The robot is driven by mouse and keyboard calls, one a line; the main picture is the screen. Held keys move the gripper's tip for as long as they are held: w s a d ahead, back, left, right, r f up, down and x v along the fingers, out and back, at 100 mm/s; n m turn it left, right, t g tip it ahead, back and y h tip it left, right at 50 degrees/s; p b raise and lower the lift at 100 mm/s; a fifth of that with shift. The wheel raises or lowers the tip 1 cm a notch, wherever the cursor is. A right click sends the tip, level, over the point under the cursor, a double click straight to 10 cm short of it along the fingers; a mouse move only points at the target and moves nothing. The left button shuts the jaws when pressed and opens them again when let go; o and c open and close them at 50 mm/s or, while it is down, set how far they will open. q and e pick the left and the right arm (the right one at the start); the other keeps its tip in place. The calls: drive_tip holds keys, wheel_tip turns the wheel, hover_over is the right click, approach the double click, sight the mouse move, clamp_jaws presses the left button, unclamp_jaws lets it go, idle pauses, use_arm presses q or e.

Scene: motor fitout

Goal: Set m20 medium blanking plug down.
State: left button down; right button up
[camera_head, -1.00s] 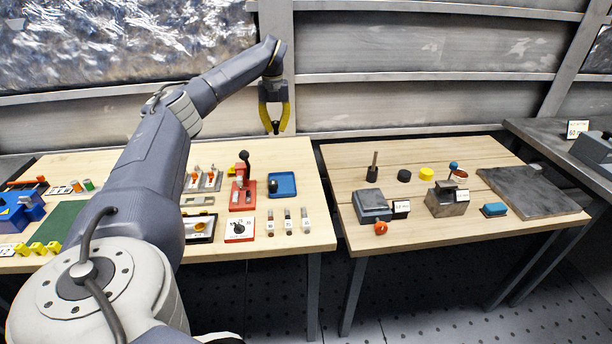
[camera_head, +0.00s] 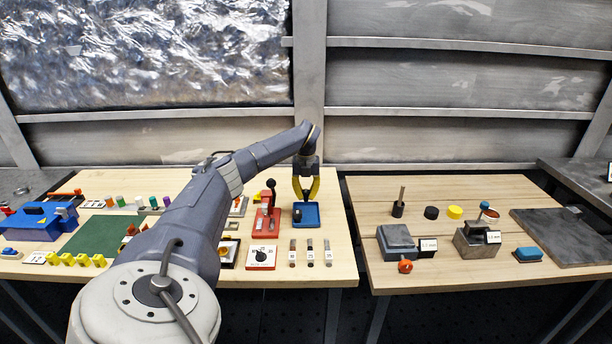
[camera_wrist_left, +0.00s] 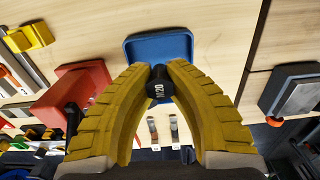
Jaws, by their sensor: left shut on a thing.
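My left gripper (camera_head: 306,200) has yellow fingers and hangs just above the blue tray (camera_head: 313,219) on the left table. It is shut on the M20 blanking plug (camera_wrist_left: 160,88), a black round piece with white "M20" lettering in the left wrist view. The blue tray (camera_wrist_left: 143,45) lies just beyond the plug in that view; whether the plug touches it I cannot tell. In the head view the fingers mostly hide the plug. My right gripper is not in view.
A red fixture with a black-knobbed lever (camera_head: 271,190) stands close left of the tray. A white-topped box with a black dial (camera_head: 261,256) and several small labelled pieces (camera_head: 310,252) lie in front. A gap separates the right table (camera_head: 365,193).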

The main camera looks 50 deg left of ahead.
sight(306, 201)
use_arm(q)
drive_tip(key=shift+f, duration=2.2)
drive_tip(key=shift+f, duration=0.2)
drive_tip(key=c, duration=1.4)
unclamp_jaws()
drive_tip(key=shift+r, duration=0.1)
wheel_tip(306, 201, up, 12)
drive_tip(key=shift+r, duration=0.1)
